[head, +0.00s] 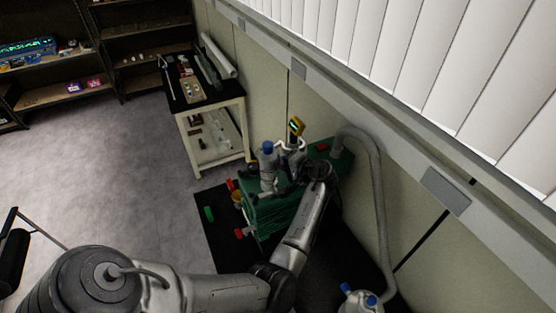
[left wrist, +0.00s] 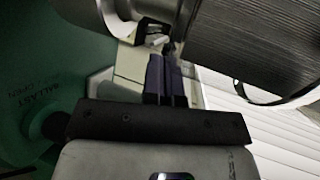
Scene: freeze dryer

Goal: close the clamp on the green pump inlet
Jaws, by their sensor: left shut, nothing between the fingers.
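The green pump (head: 275,213) stands on a black mat near the wall; its green body also fills the left of the left wrist view (left wrist: 35,65). In that view a ridged metal hose (left wrist: 245,40) ends in a smooth metal collar (left wrist: 150,10) at the inlet. A small pale metal piece (left wrist: 156,40), possibly part of the clamp, shows under the collar. My left gripper's dark fingers (left wrist: 164,62) are together and empty, their tips just below this piece. Contact and the clamp's state cannot be told. In the head view my arm hides the fingertips. My right gripper is not in view.
A grey hose (head: 378,200) runs down along the wall, right of the pump. A blue-capped metal fitting (head: 268,165) stands at the pump's left. A small table (head: 222,110) with tools stands behind. Open floor (head: 100,150) lies to the left.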

